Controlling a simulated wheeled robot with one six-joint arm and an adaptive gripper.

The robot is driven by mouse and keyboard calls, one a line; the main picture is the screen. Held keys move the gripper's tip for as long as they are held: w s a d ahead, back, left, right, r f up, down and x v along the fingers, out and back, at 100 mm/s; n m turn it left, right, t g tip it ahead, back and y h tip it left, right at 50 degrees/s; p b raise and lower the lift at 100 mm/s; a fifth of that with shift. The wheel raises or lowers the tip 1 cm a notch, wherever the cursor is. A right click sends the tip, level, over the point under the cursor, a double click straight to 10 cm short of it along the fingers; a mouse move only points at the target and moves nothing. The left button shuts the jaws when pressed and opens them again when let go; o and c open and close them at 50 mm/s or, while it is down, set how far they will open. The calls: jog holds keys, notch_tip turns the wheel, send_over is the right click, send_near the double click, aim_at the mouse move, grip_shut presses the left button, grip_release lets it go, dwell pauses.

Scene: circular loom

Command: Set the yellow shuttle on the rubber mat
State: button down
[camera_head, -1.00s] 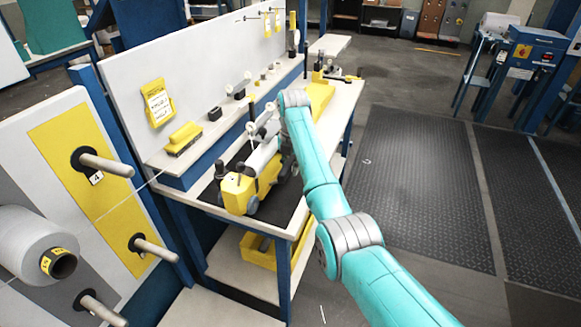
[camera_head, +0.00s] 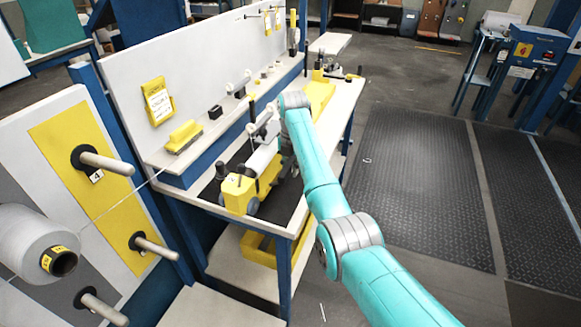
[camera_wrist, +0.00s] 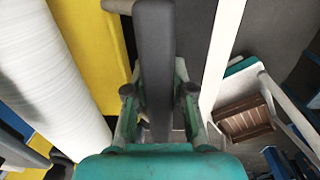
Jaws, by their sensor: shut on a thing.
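The yellow shuttle (camera_head: 238,192) is at the near end of the bench in the head view, with a white roll (camera_head: 262,158) along it. It is over the black rubber mat (camera_head: 209,197); I cannot tell whether it touches it. In the wrist view, my gripper (camera_wrist: 159,98) is shut on a dark grey bar (camera_wrist: 155,45), which looks like the shuttle's handle. The shuttle's yellow body (camera_wrist: 85,35) and white roll (camera_wrist: 50,80) are left of it. In the head view my arm hides most of the gripper and the shuttle's far side.
A ledge (camera_head: 160,162) behind the mat bears a yellow brush-like block (camera_head: 184,136), a small black block (camera_head: 215,112) and other small parts. More yellow equipment (camera_head: 320,95) stands farther along the bench. Pegs with a white roll (camera_head: 35,240) stick out at the left.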

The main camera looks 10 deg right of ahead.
jog(key=shift+f, duration=0.25)
dwell(0.5)
jog(key=c, duration=0.9)
grip_release()
jog(key=shift+f, duration=0.1)
notch_tip(320, 180, up, 8)
jog(key=shift+s+d+f, duration=0.1)
jog(key=shift+f, duration=0.05)
